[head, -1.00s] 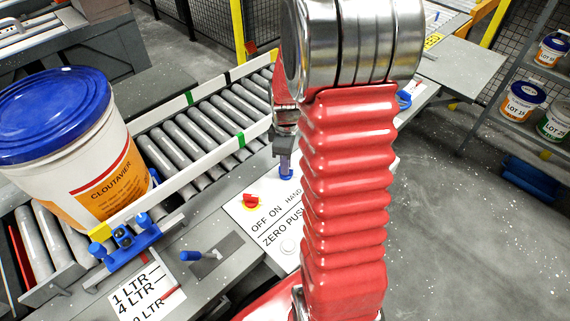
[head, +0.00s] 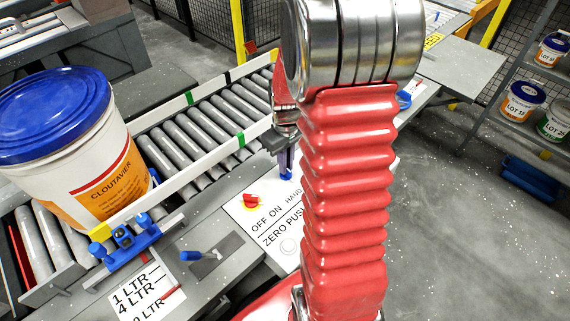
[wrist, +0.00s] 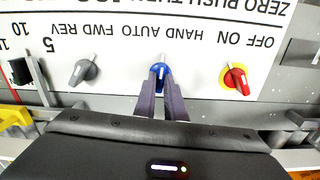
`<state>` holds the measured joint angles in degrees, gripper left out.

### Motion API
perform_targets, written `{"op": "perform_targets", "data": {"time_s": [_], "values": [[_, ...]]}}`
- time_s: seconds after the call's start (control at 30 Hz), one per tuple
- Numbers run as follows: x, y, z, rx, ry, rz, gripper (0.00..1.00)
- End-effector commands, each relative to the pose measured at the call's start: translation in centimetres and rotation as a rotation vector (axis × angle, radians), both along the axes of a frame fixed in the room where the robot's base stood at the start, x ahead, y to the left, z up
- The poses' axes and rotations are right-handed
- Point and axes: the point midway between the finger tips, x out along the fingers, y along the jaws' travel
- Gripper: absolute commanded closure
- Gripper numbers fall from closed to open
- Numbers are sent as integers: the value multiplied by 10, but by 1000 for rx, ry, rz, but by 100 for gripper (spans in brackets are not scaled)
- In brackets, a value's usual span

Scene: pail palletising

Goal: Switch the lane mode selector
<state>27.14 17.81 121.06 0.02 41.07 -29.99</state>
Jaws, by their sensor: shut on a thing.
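The lane mode selector is a blue knob (wrist: 160,72) on a white panel (wrist: 120,50), under the words HAND and AUTO, which appear upside down in the wrist view. My gripper (wrist: 160,88) has its two dark fingers closed on the sides of this knob. The knob's white mark points nearly straight up in the wrist view. In the head view my gripper (head: 286,168) reaches down to the panel behind my red arm, and only a bit of the blue knob (head: 287,176) shows below the fingertips.
A red knob on yellow (wrist: 235,78) under OFF ON and a grey knob (wrist: 84,71) under FWD REV flank the selector. A white pail with a blue lid (head: 85,165) stands on the roller conveyor (head: 190,135). A blue-handled lever (head: 192,255) sits nearer.

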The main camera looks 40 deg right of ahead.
Motion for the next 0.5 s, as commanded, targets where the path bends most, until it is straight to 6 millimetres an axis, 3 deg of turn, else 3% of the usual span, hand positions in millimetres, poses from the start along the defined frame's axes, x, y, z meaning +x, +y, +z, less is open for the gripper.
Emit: {"op": "perform_targets", "data": {"time_s": [0.5], "values": [[-2,0,-1,1,6,-427,100]]}}
